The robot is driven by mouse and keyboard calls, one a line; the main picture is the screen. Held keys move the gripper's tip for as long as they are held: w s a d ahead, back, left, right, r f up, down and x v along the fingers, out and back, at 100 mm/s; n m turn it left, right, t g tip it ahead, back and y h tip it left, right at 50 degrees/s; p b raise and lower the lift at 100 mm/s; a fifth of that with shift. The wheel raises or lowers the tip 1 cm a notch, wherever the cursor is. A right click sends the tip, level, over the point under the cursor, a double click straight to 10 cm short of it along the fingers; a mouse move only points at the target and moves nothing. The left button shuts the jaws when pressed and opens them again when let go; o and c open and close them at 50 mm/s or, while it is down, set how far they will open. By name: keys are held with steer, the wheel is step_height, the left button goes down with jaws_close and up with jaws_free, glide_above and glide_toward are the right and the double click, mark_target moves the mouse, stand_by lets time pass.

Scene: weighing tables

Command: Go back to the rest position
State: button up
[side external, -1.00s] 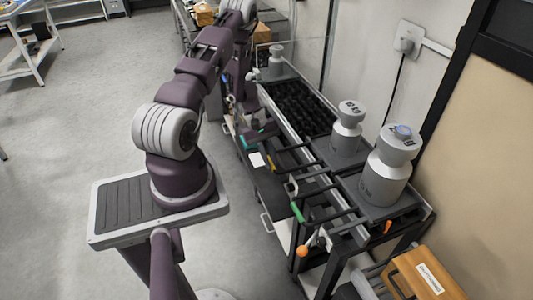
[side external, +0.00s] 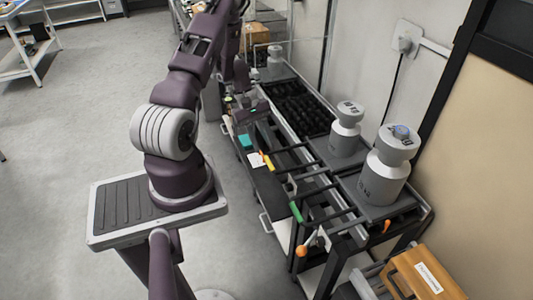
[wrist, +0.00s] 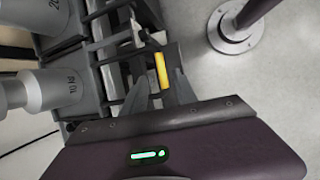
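My gripper (wrist: 159,88) shows in the wrist view with its two grey fingers apart and nothing held between them. A yellow handle (wrist: 162,70) appears between the fingertips in that view, seemingly beyond them. In the side external view my arm reaches over toward the far part of the weighing tables, and the dark hand hangs above their left side; its fingertips are too small to make out there. The yellow handle (side external: 267,160) also shows in the side view, nearer the camera than the hand.
Two large grey weights (side external: 386,165) (side external: 346,130) stand on the near tables by the wall, and a smaller weight (side external: 275,56) stands at the far end. A green handle (side external: 296,212) and an orange knob (side external: 302,251) stick out at the front. Open floor (side external: 70,125) lies left.

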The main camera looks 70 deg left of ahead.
steer(key=shift+s+a+r, duration=0.1)
steer(key=shift+r, duration=0.25)
steer(key=w+d+r+m, duration=0.3)
steer(key=d+r, duration=0.2)
steer(key=r, duration=0.3)
steer(key=w+d+r+m, duration=0.2)
steer(key=w+d+r, duration=0.2)
steer(key=r, duration=0.3)
steer(key=s+d+r+m+y, duration=0.2)
steer(key=d+r+m, duration=0.3)
steer(key=d+r, duration=0.6)
steer(key=s+d+r+m+t+y, duration=0.1)
steer(key=s+d+r+m, duration=0.2)
steer(key=s, duration=0.5)
steer(key=s+d+r+m+t+y, duration=0.1)
steer(key=s+d+r+m+t, duration=0.1)
steer(key=s+d+r+m, duration=0.2)
steer(key=s+d, duration=0.2)
steer(key=s, duration=0.2)
steer(key=shift+d+m+y, duration=0.25)
steer(key=shift+m+y, duration=0.05)
